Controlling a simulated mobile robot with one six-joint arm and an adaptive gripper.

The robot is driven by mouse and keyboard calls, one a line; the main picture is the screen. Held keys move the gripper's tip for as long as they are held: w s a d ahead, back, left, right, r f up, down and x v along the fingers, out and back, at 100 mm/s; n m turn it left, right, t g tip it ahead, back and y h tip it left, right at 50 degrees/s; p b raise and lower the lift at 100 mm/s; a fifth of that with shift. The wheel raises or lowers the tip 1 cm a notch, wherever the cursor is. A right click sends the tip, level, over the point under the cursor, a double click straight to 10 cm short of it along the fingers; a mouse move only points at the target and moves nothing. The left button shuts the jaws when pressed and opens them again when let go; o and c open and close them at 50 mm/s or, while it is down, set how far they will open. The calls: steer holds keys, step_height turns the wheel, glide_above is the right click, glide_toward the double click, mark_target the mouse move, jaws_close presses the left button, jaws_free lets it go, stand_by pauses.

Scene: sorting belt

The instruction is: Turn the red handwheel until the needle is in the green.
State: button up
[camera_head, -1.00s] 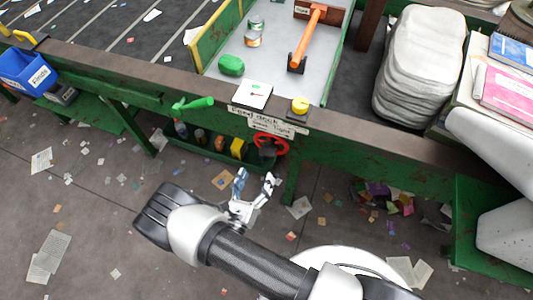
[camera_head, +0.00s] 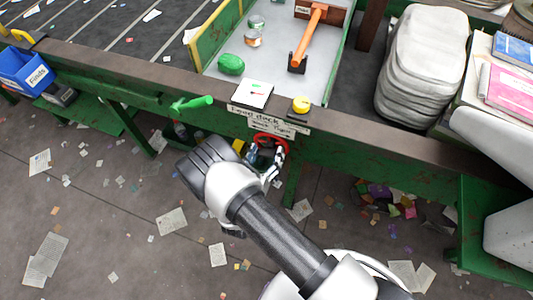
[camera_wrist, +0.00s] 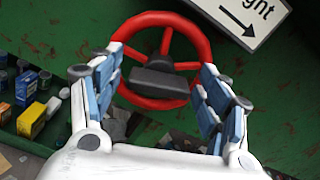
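The red handwheel (camera_head: 262,139) is on the front of the green bench, partly hidden by my arm in the head view. In the wrist view the handwheel (camera_wrist: 148,21) has a thick rim, red spokes and a dark grey block across its middle. My gripper (camera_wrist: 160,68) is open before it, one blue-padded finger over each side of the rim. I cannot tell whether the fingers touch it. In the head view my gripper (camera_head: 274,168) is just below the wheel. A white gauge plate (camera_head: 252,94) lies on the bench edge; its needle is too small to read.
An arrow sign (camera_wrist: 238,14) is close above the wheel. Small boxes and cans (camera_wrist: 31,117) stand on a low shelf at left. Paper scraps litter the floor.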

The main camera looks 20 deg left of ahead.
steer(key=c, duration=0.9)
steer(key=shift+n, duration=0.3)
steer(key=n+b, duration=0.1)
steer(key=n, duration=0.3)
steer(key=shift+f, duration=0.1)
steer(key=n+b, duration=0.1)
steer(key=n, duration=0.4)
steer(key=shift+a, duration=0.1)
steer(key=o, duration=1)
steer(key=shift+o, duration=0.2)
